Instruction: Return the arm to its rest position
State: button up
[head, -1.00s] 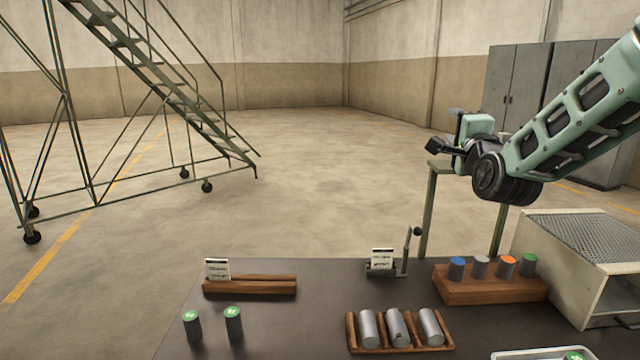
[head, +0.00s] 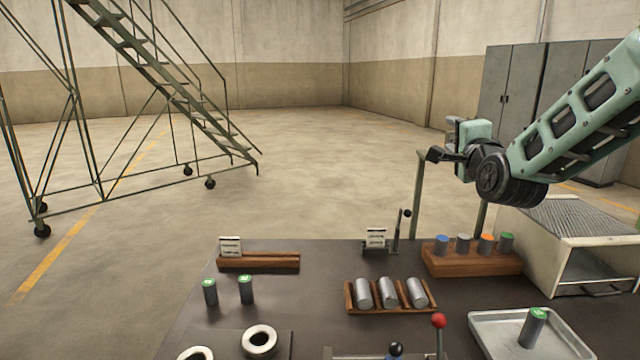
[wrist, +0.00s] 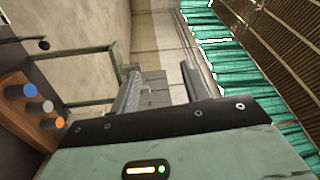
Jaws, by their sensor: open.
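My gripper (head: 440,155) is held up in the air above the back right of the table, at the end of my folded green arm. In the wrist view its two fingers (wrist: 170,92) stand apart with nothing between them. Past them the wrist view shows wall and cabinets. The wooden block (head: 470,262) with several colour-topped cylinders lies below my gripper, well apart from it; it also shows at the left of the wrist view (wrist: 18,115).
The dark table (head: 330,300) carries a wooden rack (head: 348,300) of grey billets, two green-topped cylinders (head: 228,291), a tray (head: 490,325) with one cylinder, and a red-knobbed lever (head: 439,322). A mesh-topped furnace box (head: 585,240) stands right. A stair ladder (head: 170,85) is far left.

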jog(key=s+d+f+n+g, duration=0.2)
jog(key=s+f+n+g, duration=0.6)
jog(key=s+f, duration=0.5)
jog(key=s+d+f+n+g, duration=0.3)
jog(key=s+f+n+g, duration=0.55)
jog(key=s, duration=0.85)
jog(key=s+a+f+n+g+b, duration=0.15)
jog(key=s+a+f+b, duration=0.35)
jog(key=f+b, duration=0.6)
jog(key=s+a+f+n+b, duration=0.35)
jog(key=a+f+b, duration=0.35)
jog(key=f+b, duration=0.4)
jog(key=s+a+f+n+g+b, duration=0.15)
jog(key=s+a+f+b, duration=0.35)
jog(key=f+b, duration=0.65)
notch_tip(320, 180, up, 27)
jog(key=a+p, duration=0.1)
jog(key=p, duration=2.5)
jog(key=shift+w+a+n+y, duration=0.15)
jog(key=shift+a+n+y, duration=0.1)
jog(key=shift+n+y, duration=0.05)
